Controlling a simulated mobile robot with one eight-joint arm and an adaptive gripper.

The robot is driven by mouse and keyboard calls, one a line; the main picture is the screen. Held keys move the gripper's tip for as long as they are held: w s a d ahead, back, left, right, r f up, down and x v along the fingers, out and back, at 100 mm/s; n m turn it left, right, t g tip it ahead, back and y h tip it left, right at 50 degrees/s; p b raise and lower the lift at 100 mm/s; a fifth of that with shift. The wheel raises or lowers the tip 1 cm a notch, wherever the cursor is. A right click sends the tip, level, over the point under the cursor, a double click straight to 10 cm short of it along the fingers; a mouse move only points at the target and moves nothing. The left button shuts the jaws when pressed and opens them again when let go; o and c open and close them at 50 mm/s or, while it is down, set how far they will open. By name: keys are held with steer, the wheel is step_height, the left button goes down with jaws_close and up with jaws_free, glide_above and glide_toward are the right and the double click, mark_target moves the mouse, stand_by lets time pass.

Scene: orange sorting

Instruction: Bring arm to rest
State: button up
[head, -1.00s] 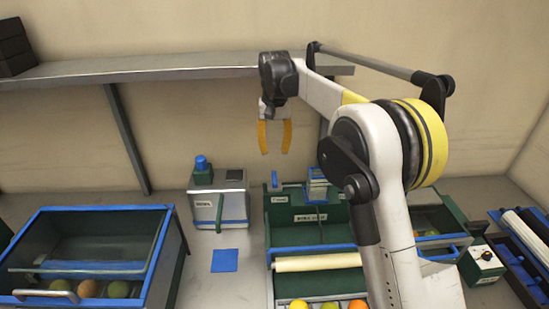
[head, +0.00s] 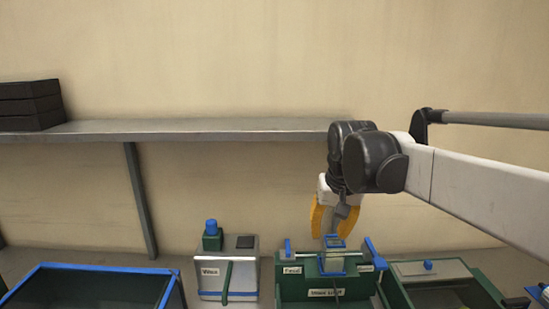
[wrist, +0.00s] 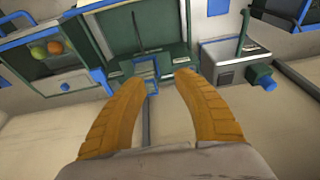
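My gripper (head: 330,228) hangs from my arm at the right of the head view, its yellow fingers pointing down. It is above and behind the green divided bin (head: 325,287) with blue-edged parts. In the wrist view my gripper (wrist: 153,80) shows two yellow fingers spread apart with nothing between them. The green bin (wrist: 115,30) lies beyond the fingertips there, with a small blue-framed piece near the gap.
A grey shelf (head: 200,130) holding black boxes (head: 30,105) runs along the wall behind. A white-and-green box (head: 226,270) with a blue knob stands left of the bin. A blue-rimmed container (head: 95,270) is at lower left. Fruit (wrist: 46,50) shows in the wrist view.

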steer(key=s+d+f+t+b, duration=0.2)
steer(key=s+f, duration=0.4)
steer(key=s, duration=0.4)
steer(key=s+d+f+t+b, duration=0.2)
steer(key=s+d+f, duration=0.2)
steer(key=s+f, duration=0.3)
steer(key=s, duration=0.4)
steer(key=shift+s+f, duration=0.15)
steer(key=shift+f, duration=0.15)
